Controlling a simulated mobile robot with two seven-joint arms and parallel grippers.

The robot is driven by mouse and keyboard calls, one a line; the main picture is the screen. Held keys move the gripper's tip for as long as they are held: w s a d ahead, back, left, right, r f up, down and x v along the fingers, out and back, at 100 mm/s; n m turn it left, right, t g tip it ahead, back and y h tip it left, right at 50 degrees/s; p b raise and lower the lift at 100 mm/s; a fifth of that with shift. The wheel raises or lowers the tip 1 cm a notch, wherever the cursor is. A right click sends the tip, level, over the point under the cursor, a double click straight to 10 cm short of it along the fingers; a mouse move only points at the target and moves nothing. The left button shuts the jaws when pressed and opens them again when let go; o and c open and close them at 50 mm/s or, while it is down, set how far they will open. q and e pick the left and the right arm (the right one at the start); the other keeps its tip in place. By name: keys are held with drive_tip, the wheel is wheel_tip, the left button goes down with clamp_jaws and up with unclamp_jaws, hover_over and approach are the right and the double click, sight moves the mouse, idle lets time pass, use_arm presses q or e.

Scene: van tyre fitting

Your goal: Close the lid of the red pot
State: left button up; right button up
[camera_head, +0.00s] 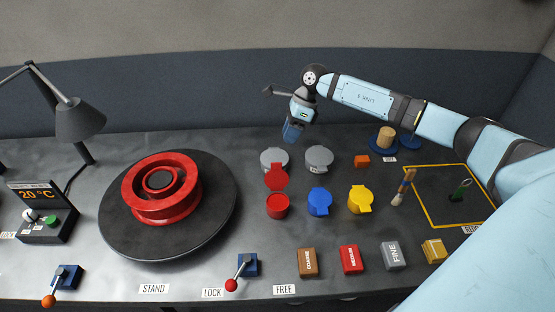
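The red pot (277,207) stands on the table, left of the blue and yellow pots. Its red lid (276,178) is open, tipped up and back behind the pot's mouth. My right gripper (292,133) hangs above the back of the table, beyond the red pot and apart from its lid. Its blue fingers point down. They are too small to tell whether they are open or shut, and I see nothing held. My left gripper is not in view.
A blue pot (319,203) and a yellow pot (360,201) stand right of the red one, lids closed. Two grey pots (274,158) (319,158) stand behind. Coloured blocks (350,259) lie in front. A turntable (215,220) with a red wheel rim (160,205) stands left.

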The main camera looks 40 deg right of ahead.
drive_tip(key=p, duration=0.2)
approach(277, 176)
drive_tip(key=a+f, duration=0.1)
drive_tip(key=f, duration=0.1)
drive_tip(key=w+a+f, duration=0.1)
drive_tip(key=a+f, duration=0.1)
drive_tip(key=shift+w+a, duration=0.15)
drive_tip(key=shift+a, duration=0.05)
drive_tip(key=shift+c, duration=0.5)
clamp_jaws()
